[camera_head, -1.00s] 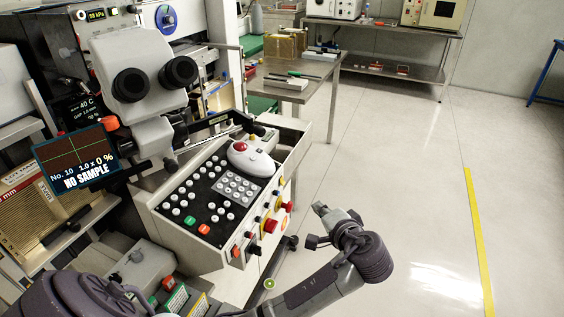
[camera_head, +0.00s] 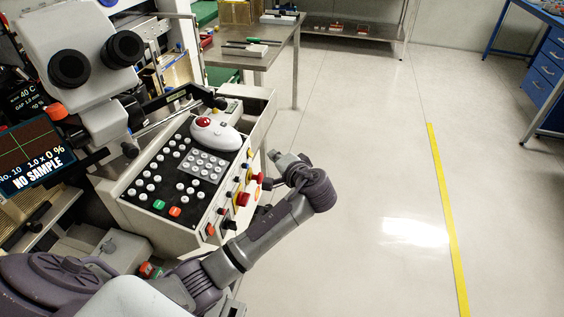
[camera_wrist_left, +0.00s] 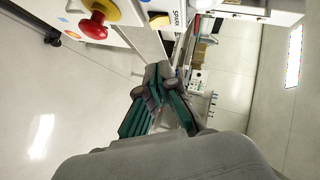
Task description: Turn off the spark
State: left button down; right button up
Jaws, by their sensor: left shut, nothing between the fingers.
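In the left wrist view, a white label reading SPARK (camera_wrist_left: 179,17) is on the side of a pale control panel, beside a small dark control (camera_wrist_left: 159,20). I cannot tell which position that control is in. In the head view, the control panel (camera_head: 150,222) has a side face with red, black, yellow and blue knobs. My left gripper (camera_head: 278,158) is shut and empty, just right of this face and apart from it. Its fingers also show in the left wrist view (camera_wrist_left: 155,88), below the SPARK label. My right gripper is not in view.
A microscope (camera_head: 75,40) and a NO SAMPLE screen (camera_head: 35,160) stand at left. A metal table (camera_head: 265,55) is behind. The floor at right is clear.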

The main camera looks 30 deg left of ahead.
aim_at(250, 153)
pick_arm(q)
jog(key=a+f, duration=0.1)
jog(key=a, duration=0.2)
jog(key=a+f, duration=0.1)
jog(key=a, duration=0.1)
jog(key=shift+w+a+f+p, duration=0.25)
jog(key=shift+f+p, duration=0.05)
jog(key=shift+f, duration=0.1)
jog(key=shift+a+f+y, duration=0.15)
jog(key=shift+f+y, duration=0.1)
jog(key=shift+y, duration=0.05)
jog(key=shift+r+m, duration=0.1)
jog(key=shift+m, duration=0.2)
